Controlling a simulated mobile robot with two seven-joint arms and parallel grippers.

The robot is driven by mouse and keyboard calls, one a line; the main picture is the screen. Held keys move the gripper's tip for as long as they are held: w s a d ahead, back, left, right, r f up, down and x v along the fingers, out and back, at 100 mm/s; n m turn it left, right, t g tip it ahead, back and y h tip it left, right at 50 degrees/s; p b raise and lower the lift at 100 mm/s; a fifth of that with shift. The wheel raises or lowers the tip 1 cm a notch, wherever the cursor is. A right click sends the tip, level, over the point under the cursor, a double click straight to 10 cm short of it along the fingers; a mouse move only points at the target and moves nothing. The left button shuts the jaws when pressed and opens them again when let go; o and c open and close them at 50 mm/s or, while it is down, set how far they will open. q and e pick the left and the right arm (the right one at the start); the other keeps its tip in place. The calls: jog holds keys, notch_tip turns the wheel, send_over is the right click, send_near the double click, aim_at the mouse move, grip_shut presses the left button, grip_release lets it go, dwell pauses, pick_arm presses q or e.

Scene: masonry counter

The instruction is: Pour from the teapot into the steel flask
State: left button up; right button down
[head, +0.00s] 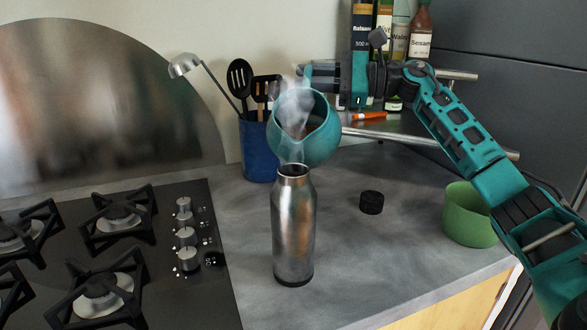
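The steel flask (293,235) stands upright on the grey counter, with its mouth open at the top. The teal teapot (318,145) is in the air just above the flask, tipped so that its dark opening shows. Pale steam hangs around the teapot and over the flask's mouth; I cannot make out a clear stream of liquid. My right gripper (308,75) reaches in from the right and is shut on the teapot at its upper side. My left gripper is not in view.
A black cap (371,202) lies right of the flask, and a green container (468,217) stands farther right. A blue utensil holder (258,152) with ladle and spatulas, and several bottles (420,38), stand behind. The gas hob (110,265) fills the left.

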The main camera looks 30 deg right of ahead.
aim_at(311, 64)
jog(key=shift+s+a+r+n, duration=0.15)
jog(key=shift+r+n, duration=0.05)
jog(key=shift+r, duration=0.25)
jog(key=shift+s+a+r+n, duration=0.1)
jog(key=shift+s+r+n, duration=0.1)
jog(key=shift+r, duration=0.2)
dwell(0.6)
jog(key=shift+s+a+r+n, duration=0.45)
jog(key=shift+r+n, duration=0.05)
jog(key=shift+n, duration=0.4)
dwell(2.1)
jog(key=shift+s+a+r+n, duration=0.2)
jog(key=shift+r+n, duration=0.1)
jog(key=shift+r, duration=0.1)
dwell(3.2)
